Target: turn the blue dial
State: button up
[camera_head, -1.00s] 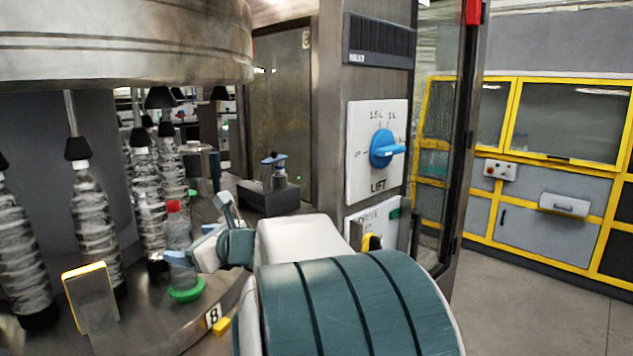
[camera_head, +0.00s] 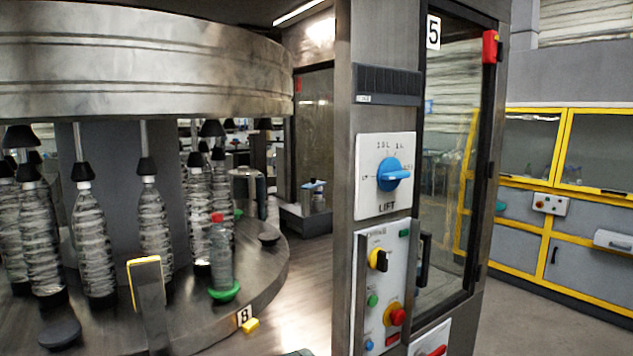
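The blue dial (camera_head: 391,174) sits on a white panel (camera_head: 373,205) marked LIFT, on the grey metal column right of centre. Its handle bar points to the right, and scale marks are printed around it. My gripper is not in view. Only a small dark sliver shows at the bottom edge, too little to make out.
Below the dial, a control panel (camera_head: 365,270) carries a yellow-black switch (camera_head: 378,260), a red knob (camera_head: 396,315) and small buttons. A carousel of bottles (camera_head: 155,225) fills the left. A glass door (camera_head: 450,160) stands right of the column. Open floor lies at lower right.

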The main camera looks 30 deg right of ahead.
aim_at(390, 173)
jog(key=z, duration=0.5)
jog(key=i, duration=0.3)
jog(key=u, duration=0.15)
jog(key=k, duration=0.9)
jog(key=z, duration=0.7)
jog(key=i, duration=0.45)
